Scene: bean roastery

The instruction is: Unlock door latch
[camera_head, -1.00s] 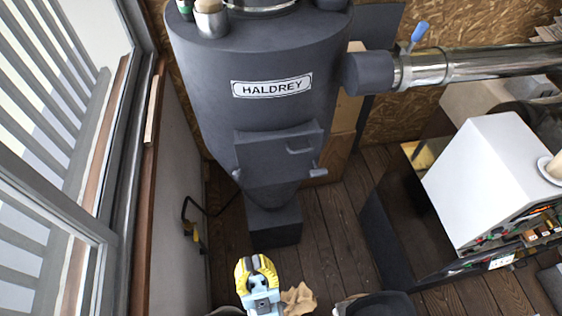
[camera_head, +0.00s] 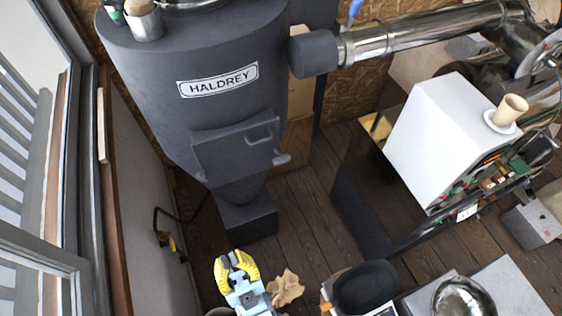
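The dark grey HALDREY hopper (camera_head: 200,110) stands at the upper left. A square door (camera_head: 240,150) is on its lower front and looks closed. The door has a small handle (camera_head: 261,135) near its top right and a latch knob (camera_head: 282,159) at its right edge. My gripper (camera_head: 236,265), with yellow fingers and a light blue body, is at the bottom of the picture, below and in front of the hopper, well apart from the door. Its fingers seem spread with a gap between them, and nothing shows held in it.
A white machine (camera_head: 450,140) with a cup on top stands at the right, over a dark cabinet. A brown crumpled paper (camera_head: 286,288) and a black bin (camera_head: 366,288) are right of my gripper. A window wall (camera_head: 75,200) bounds the left. Wooden floor (camera_head: 305,205) shows between.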

